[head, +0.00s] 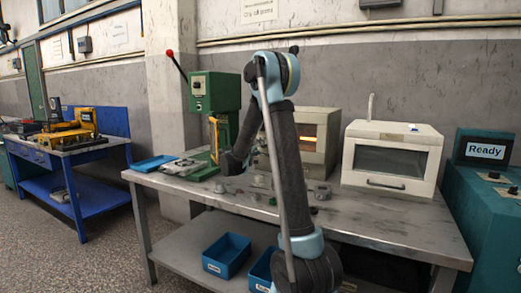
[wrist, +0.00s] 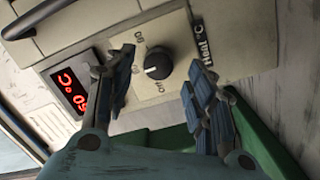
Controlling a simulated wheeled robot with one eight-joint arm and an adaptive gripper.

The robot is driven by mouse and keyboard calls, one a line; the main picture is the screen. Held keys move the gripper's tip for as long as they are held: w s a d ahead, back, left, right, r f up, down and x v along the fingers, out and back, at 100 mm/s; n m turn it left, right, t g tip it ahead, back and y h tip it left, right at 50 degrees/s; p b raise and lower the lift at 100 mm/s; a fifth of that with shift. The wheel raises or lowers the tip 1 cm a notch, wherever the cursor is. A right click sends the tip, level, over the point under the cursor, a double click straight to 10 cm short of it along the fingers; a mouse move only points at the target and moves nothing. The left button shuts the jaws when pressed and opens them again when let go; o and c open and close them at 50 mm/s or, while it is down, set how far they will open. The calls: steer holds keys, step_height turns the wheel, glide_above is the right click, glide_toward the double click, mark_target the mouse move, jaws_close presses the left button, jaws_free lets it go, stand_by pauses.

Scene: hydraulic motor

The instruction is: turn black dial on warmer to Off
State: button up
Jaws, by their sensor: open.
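The black dial (wrist: 158,63) sits on a beige panel on the warmer, in the middle of the wrist view. A small pale mark shows on its lower left side. In the head view the warmer (head: 318,145) is a beige box with a glowing window, partly hidden by my arm. My gripper (head: 236,160) is left of it there.
A red digital display (wrist: 70,95) is left of the dial. On the metal table (head: 390,220) stand a green press (head: 215,92) to the left and a white windowed box (head: 415,142) to the right. A blue tray (head: 154,163) and small metal parts lie on the table.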

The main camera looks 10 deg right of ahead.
steer(key=shift+x, duration=1.05)
steer(key=c, duration=1.1)
steer(key=shift+s+f+n+t, duration=0.1)
steer(key=shift+n+t, duration=0.25)
steer(key=shift+n, duration=3.2)
steer(key=shift+f+n+t, duration=0.1)
steer(key=shift+n+t, duration=0.25)
steer(key=shift+n, duration=3.2)
steer(key=shift+o, duration=0.2)
steer(key=shift+n, duration=0.3)
